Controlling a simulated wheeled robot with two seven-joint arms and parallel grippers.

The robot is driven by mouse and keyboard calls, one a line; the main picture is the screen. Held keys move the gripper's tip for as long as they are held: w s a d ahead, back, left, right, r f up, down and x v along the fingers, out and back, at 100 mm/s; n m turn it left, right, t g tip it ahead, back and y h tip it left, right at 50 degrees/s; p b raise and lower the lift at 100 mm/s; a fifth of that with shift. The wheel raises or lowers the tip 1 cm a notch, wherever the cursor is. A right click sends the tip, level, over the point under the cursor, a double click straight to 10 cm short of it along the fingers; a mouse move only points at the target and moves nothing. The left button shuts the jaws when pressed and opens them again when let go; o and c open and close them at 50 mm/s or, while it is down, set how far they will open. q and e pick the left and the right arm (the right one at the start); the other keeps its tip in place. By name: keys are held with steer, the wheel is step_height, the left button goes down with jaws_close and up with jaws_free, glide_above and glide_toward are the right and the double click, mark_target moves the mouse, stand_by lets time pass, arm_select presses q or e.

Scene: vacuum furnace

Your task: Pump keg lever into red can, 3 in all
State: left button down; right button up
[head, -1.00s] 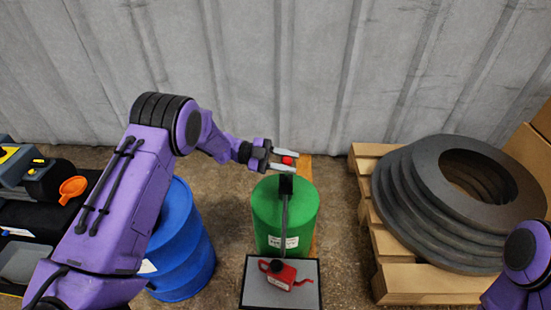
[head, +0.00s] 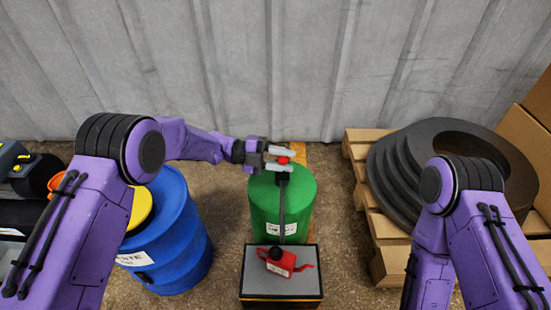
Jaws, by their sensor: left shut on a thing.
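The green keg (head: 299,205) stands near the middle against the wall side. A dark bar, seemingly its pump arm or spout (head: 282,212), runs from the keg's top down toward the red can. The lever's red knob (head: 284,160) is at the top of the keg. My left gripper (head: 282,160) is shut on the red knob, with one finger on each side of it. The red can (head: 279,261), with a dark cap and a spout to the right, sits on a grey-topped stand (head: 258,283) in front of the keg. My right gripper is out of view.
A blue drum (head: 180,235) with a yellow top stands left of the keg. A pallet (head: 392,268) with a stack of dark rings (head: 385,180) and cardboard boxes (head: 520,170) is at the right. Bare floor lies between keg and pallet.

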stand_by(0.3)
arm_select(q)
steer(key=c, duration=0.8)
jaws_free()
steer(key=a+r+p, duration=0.1)
steer(key=a+p, duration=0.1)
steer(key=a, duration=0.8)
steer(key=shift+w+a+r, duration=0.15)
steer(key=shift+a+r, duration=0.05)
